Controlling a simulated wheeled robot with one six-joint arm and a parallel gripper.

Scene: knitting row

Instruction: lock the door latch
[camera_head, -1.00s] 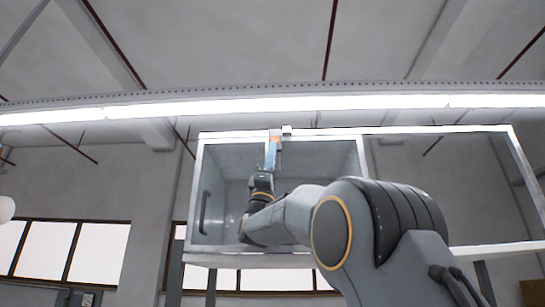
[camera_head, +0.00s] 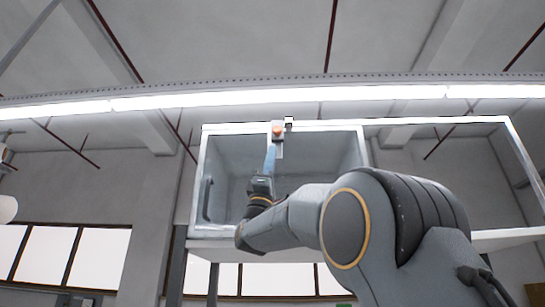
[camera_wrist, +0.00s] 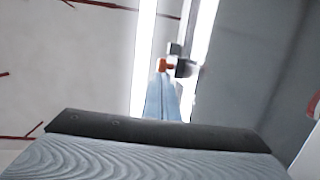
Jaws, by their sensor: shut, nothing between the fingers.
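The door (camera_head: 200,170) is a clear panel in a white frame on a white cabinet, with a dark upright handle (camera_head: 207,199) at its left. The latch (camera_head: 279,153) is a small pale plate with an orange knob (camera_head: 277,132) at the top edge of the door frame. A small block (camera_head: 289,123) sits beside it on the top rail. My gripper (camera_head: 271,147) is shut and empty, its blue fingers pointing up just below the knob. In the wrist view the fingertips (camera_wrist: 163,76) appear close under the orange knob (camera_wrist: 164,65); contact cannot be told.
The right part of the cabinet frame (camera_head: 520,165) stands open beside the door. A long bright lamp (camera_head: 400,93) runs across above, behind the top rail. The air to the left of the cabinet is clear.

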